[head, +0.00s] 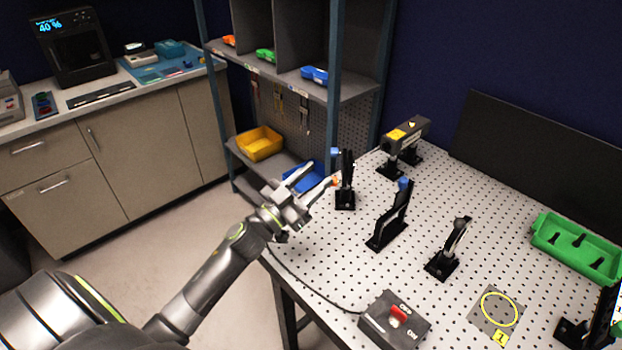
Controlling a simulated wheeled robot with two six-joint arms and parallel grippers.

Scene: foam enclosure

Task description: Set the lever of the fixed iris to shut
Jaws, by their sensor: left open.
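A thin black upright mount (345,185), seen edge-on, stands near the left edge of the perforated table and looks like the fixed iris. A small orange tip (335,181) shows at its left side, probably its lever; its setting cannot be told from here. My left gripper (322,178) is open just left of this mount, its fingers pointing toward it. One fingertip appears close to the orange tip; whether they touch cannot be told. My right gripper is not in view.
Black mounts (389,227) and (442,262) stand to the right. A laser-like box (407,133) stands behind. A switch box (394,319) with a red switch is at the front, a green tray (575,244) at right. Shelving (335,100) rises behind my gripper.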

